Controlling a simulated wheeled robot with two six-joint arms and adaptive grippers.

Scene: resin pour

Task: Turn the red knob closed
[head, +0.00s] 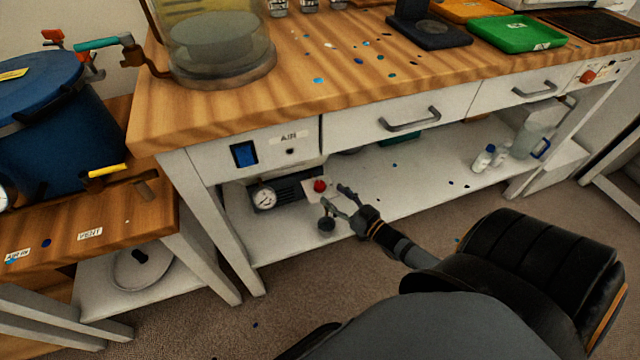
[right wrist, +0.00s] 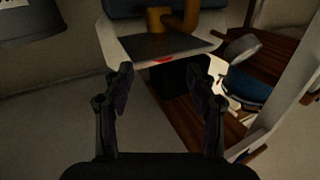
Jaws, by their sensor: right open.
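A round red knob (head: 320,185) sits on a small pale panel beside the pressure gauge (head: 264,198), on the low shelf under the workbench. My right gripper (head: 336,197) is open and empty, just to the right of the knob in the head view, and appears apart from it. In the right wrist view my right gripper (right wrist: 163,82) shows two spread fingers with nothing between them. A thin red patch (right wrist: 162,60) shows beyond the fingertips on a pale edge; I cannot tell whether it is the knob. My left gripper is not in view.
The workbench top (head: 300,85) overhangs the shelf (head: 410,180). A bench leg (head: 222,225) stands left of the gauge. A blue tank (head: 45,130) with red and teal handles stands at left.

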